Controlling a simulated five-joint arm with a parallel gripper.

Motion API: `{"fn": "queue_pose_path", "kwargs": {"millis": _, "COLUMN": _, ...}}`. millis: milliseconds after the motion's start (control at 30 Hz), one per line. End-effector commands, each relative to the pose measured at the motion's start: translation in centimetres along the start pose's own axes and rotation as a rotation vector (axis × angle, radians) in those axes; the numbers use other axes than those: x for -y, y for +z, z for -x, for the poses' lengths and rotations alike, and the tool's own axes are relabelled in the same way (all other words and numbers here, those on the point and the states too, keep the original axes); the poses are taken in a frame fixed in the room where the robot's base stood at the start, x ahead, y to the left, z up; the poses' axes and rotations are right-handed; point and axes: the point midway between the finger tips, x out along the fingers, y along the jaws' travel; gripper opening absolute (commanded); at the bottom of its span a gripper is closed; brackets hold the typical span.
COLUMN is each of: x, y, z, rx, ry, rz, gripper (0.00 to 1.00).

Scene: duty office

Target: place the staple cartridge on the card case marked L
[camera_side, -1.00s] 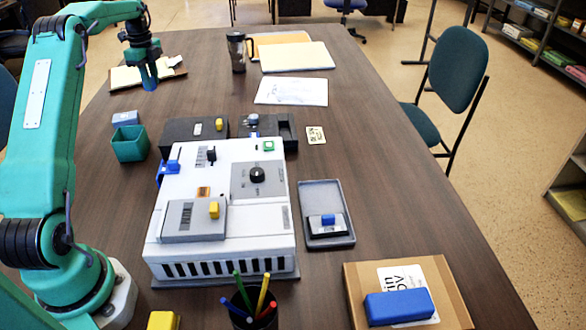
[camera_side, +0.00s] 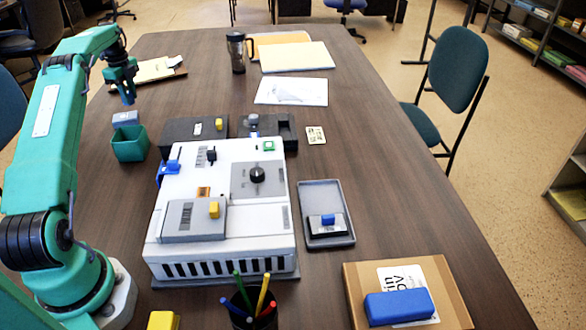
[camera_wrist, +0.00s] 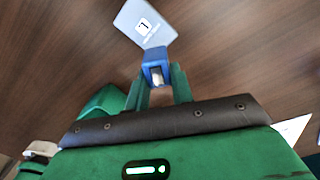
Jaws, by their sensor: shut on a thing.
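My gripper (camera_side: 124,86) is shut on the blue staple cartridge (camera_side: 128,98) and holds it above the table, just behind the card case in the side view. In the wrist view the cartridge (camera_wrist: 155,62) sits between my fingertips (camera_wrist: 157,82). The card case (camera_side: 126,119) is a small flat blue-grey block on the table. In the wrist view it (camera_wrist: 133,14) bears a white label with a dark mark like an L. There the cartridge overlaps its lower edge; in the side view a small gap shows between them.
An open green box (camera_side: 130,146) stands right in front of the card case. A dark tray unit (camera_side: 178,134) and a white machine (camera_side: 180,255) lie to the right. A notebook (camera_side: 152,70) lies behind my gripper. The table left of the case is clear.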

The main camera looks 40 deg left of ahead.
Motion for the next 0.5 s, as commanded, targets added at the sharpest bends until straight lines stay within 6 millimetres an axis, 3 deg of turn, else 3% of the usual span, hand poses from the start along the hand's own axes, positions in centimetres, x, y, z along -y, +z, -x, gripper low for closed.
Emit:
{"fn": "queue_pose_path", "kwargs": {"millis": 300, "x": 0.0, "y": 0.3, "z": -0.4, "rx": 0.000, "ry": 0.001, "rz": 0.000, "gripper": 0.01}}
{"fn": "queue_pose_path", "kwargs": {"millis": 500, "x": -0.1, "y": 0.2, "z": -2.2, "rx": -0.001, "ry": 0.002, "rz": 0.001, "gripper": 0.01}}
